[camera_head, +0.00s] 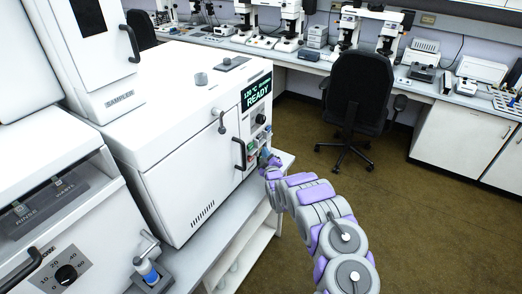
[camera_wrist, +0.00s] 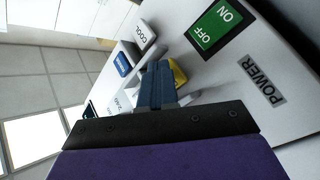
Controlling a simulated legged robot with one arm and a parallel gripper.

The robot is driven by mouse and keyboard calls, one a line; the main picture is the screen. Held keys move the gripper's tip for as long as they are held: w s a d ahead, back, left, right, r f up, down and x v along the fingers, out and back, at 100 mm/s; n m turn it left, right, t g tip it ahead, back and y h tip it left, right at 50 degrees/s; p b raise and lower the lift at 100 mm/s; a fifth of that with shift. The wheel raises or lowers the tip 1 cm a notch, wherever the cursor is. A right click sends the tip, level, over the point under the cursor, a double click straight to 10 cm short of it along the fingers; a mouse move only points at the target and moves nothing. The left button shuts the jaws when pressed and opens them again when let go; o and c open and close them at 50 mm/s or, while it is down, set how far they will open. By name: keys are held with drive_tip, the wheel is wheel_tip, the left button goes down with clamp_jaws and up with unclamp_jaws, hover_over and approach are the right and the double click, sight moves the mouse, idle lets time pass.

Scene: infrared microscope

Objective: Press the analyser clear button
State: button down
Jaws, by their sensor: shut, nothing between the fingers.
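The analyser (camera_head: 185,145) is a white box with a dark display reading "READY" (camera_head: 257,93) and a control strip at its right end. My gripper (camera_head: 268,160) is shut at the lower part of that strip. In the wrist view its blue fingers (camera_wrist: 158,82) are together and empty, at the button panel. A yellow button (camera_wrist: 179,74) shows partly behind the fingertips. A white button marked "COOL" (camera_wrist: 145,34) and a blue button (camera_wrist: 123,63) lie to the left. No label reading "clear" is legible. Whether the fingers touch a button, I cannot tell.
A green ON/OFF switch (camera_wrist: 215,27) and a "POWER" label (camera_wrist: 262,80) are close to the fingers. The analyser's black door handle (camera_head: 239,154) is left of my gripper. A black chair (camera_head: 357,95) stands behind, with open floor (camera_head: 430,215) to the right.

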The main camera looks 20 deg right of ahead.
drive_tip(key=shift+s+d, duration=0.45)
drive_tip(key=shift+s, duration=0.15)
drive_tip(key=s+d, duration=0.1)
drive_tip(key=s, duration=0.1)
drive_tip(key=s+d, duration=0.2)
idle(0.4)
drive_tip(key=shift+w+r, duration=0.1)
idle(0.6)
